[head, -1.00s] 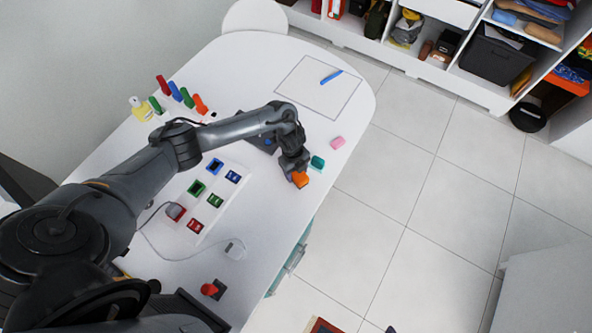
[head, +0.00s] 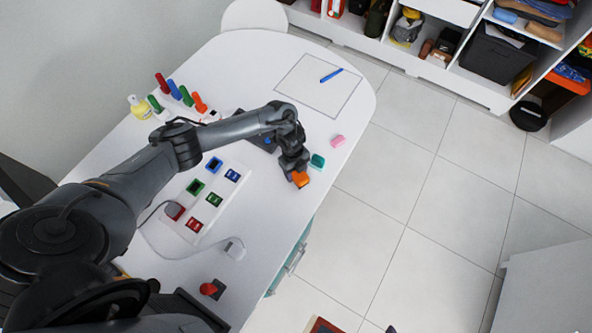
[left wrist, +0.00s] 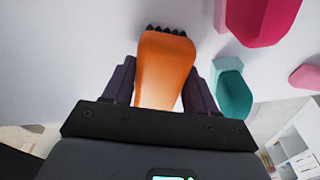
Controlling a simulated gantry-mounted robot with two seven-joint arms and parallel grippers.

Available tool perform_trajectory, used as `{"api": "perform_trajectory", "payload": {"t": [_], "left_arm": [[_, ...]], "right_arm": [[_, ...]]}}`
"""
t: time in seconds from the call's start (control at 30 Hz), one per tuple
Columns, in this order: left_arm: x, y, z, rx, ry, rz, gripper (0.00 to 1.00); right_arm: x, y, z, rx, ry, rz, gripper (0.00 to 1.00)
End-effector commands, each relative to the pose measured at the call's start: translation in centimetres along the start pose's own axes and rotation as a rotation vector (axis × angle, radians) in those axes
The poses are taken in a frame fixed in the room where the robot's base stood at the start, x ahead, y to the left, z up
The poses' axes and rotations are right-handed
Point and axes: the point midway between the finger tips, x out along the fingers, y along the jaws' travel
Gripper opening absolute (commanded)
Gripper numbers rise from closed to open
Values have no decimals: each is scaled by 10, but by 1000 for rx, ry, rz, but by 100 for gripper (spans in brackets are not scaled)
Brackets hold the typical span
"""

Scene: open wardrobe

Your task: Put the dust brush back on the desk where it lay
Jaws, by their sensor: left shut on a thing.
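The dust brush is an orange block (head: 300,180) with dark bristles, near the desk's right edge in the head view. It also shows in the left wrist view (left wrist: 165,70), with its bristles at the far end. My left gripper (head: 294,168) points down and is shut on it, one dark finger on each side in the left wrist view (left wrist: 158,90). The white desk (head: 285,215) lies beneath; I cannot tell whether the brush touches it. My right gripper is not in view.
A teal block (head: 317,161) stands close beside the brush, also in the left wrist view (left wrist: 232,92). A pink block (head: 338,141) lies farther back. A framed sheet with a blue pen (head: 331,76) and a colored-socket panel (head: 197,224) are on the desk. Open floor lies right.

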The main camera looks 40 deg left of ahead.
Motion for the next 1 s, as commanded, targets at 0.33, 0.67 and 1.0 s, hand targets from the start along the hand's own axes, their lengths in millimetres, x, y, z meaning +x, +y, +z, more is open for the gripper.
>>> {"api": "perform_trajectory", "payload": {"t": [0.33,0.67,1.0], "left_arm": [[1,0,0,0,0,0,87],[-8,0,1,0,0,-1,87],[-61,-1,1,2,-1,-3,87]], "right_arm": [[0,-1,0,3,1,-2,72],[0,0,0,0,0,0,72],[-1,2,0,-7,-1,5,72]]}}
